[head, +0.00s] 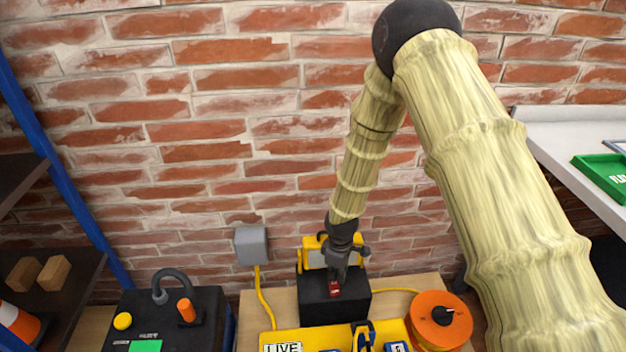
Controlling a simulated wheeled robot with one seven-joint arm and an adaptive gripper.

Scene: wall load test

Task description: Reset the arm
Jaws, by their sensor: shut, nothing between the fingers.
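My arm reaches down from the upper right in the head view, with bamboo-like links and dark joints. My gripper (338,272) points down over a black box (352,305) with a small red part (334,289) on its front. The gripper is shut and holds nothing. Its fingertips are close to the red part; I cannot tell whether they touch it. Part of the box's top and the yellow piece (313,254) behind it are hidden by the gripper.
A yellow panel marked LIVE (283,347) and an orange round part (441,318) lie at the front. A black box with an orange lever (186,310) stands left. A shelf with wooden blocks (53,273) is far left. A white table (567,140) with a green tray (600,176) is right. A brick wall closes the back.

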